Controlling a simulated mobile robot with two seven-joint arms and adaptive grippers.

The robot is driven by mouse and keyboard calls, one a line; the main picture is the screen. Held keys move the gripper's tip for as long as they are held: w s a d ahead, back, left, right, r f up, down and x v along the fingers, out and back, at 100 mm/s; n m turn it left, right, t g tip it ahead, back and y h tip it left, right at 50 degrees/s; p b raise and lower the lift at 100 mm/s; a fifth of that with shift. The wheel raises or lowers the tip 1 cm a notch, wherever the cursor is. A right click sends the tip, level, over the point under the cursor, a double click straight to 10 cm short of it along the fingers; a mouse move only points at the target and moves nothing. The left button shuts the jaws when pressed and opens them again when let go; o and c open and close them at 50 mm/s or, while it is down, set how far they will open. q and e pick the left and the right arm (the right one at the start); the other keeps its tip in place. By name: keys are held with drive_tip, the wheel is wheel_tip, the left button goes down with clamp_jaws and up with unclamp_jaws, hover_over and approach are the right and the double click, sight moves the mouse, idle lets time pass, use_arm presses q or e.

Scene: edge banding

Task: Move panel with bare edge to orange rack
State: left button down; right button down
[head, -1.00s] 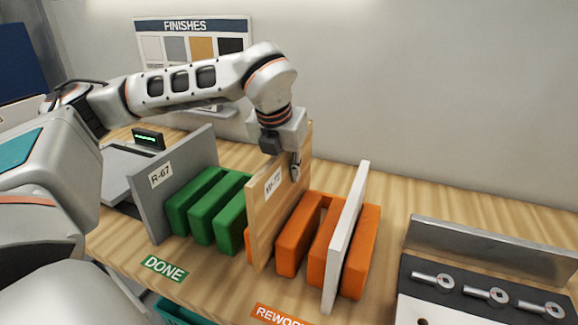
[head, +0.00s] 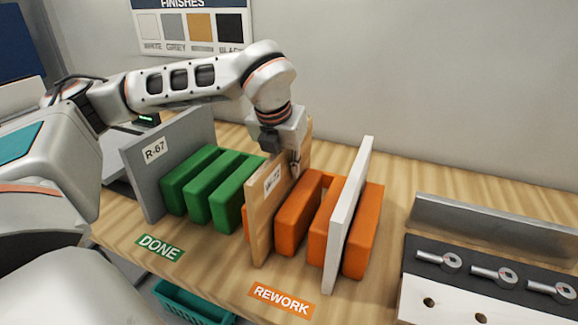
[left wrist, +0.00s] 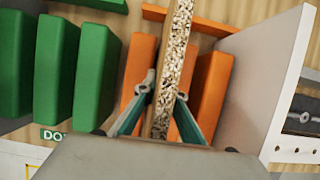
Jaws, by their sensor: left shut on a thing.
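My left gripper (head: 295,163) is shut on the upper part of a wood-coloured panel (head: 262,215), which stands upright and has a white label too blurred to read. In the left wrist view the fingers (left wrist: 162,95) pinch it from both sides, and its upward edge (left wrist: 178,50) is bare, speckled chipboard. The panel is in the leftmost gap of the orange rack (head: 298,222), with orange blocks on both sides. Whether its bottom rests fully is hard to tell. My right gripper is not in view.
A white panel (head: 346,220) stands in the orange rack, right of the held one. The green rack (head: 210,195) is at left with a grey panel (head: 150,170) labelled R-67. DONE (head: 160,247) and REWORK (head: 281,299) labels lie in front. A tool holder (head: 490,270) stands right.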

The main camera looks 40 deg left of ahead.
use_arm(q)
drive_tip(key=shift+r, duration=0.1)
idle(0.3)
drive_tip(key=c, duration=2)
unclamp_jaws()
drive_tip(key=shift+r+p, duration=2.55)
drive_tip(key=shift+r, duration=0.95)
drive_tip(key=shift+f, duration=0.1)
